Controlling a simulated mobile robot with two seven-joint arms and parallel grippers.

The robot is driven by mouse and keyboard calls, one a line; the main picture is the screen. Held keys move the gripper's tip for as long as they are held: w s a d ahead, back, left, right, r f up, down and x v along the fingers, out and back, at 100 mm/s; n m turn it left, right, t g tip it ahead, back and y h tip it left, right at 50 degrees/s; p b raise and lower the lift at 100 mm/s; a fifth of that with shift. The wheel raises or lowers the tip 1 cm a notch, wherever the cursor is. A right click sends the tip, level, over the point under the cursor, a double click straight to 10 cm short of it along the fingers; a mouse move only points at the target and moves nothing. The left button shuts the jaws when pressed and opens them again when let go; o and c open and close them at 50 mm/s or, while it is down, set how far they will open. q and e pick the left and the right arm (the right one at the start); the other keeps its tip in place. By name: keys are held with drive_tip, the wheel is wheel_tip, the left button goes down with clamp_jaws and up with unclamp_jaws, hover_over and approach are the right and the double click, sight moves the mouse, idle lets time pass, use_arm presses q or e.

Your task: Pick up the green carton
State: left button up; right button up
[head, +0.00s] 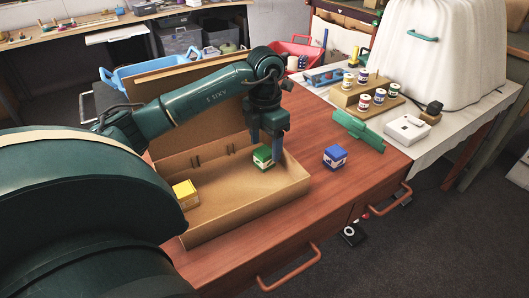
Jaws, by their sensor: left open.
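The green carton (262,160), a small box with a green top and pale sides, stands inside the open cardboard box (236,215), near its right end. My left gripper (266,150) points down over it from above, open. One finger shows at the carton's right side; the other ends near its top left edge. I cannot tell whether either finger touches the carton. My right gripper is not in view.
A yellow carton (186,194) is at the left end of the cardboard box. A blue carton (335,157) stands on the wooden table (340,200) to the right. Spools on a wooden stand (356,97), a green object (357,129) and a white-covered shape (440,50) lie beyond.

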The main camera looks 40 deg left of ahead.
sight(264, 150)
use_arm(q)
drive_tip(key=f, duration=0.4)
drive_tip(key=shift+w+a+f, duration=0.15)
drive_tip(key=shift+a+f, duration=0.15)
drive_tip(key=c, duration=1.1)
